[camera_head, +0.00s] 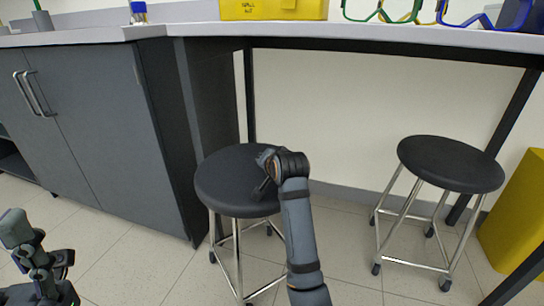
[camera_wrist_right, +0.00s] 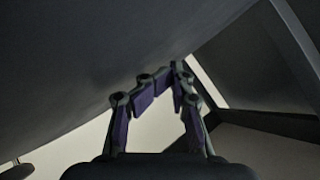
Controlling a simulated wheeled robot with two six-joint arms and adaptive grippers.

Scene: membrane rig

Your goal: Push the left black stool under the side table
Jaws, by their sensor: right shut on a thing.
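The left black stool (camera_head: 228,186) has a round black seat on chrome legs with dark feet. It stands upright on the floor by the grey cabinet's right end, at the left of the opening below the side table (camera_head: 385,35). My right gripper (camera_head: 265,172) is at the right part of the seat. In the right wrist view its fingers (camera_wrist_right: 166,78) are closed together against a large dark surface (camera_wrist_right: 90,60), which looks like the seat; the exact contact is hidden. My left gripper (camera_head: 62,262) is low at the left, away from the stool; its fingers are unclear.
A second black stool (camera_head: 450,164) stands to the right, by the table's right leg (camera_head: 512,112). A yellow bin (camera_head: 517,220) is at the far right. The grey cabinet (camera_head: 95,125) borders the left stool. Tiled floor between the stools is clear apart from my right arm.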

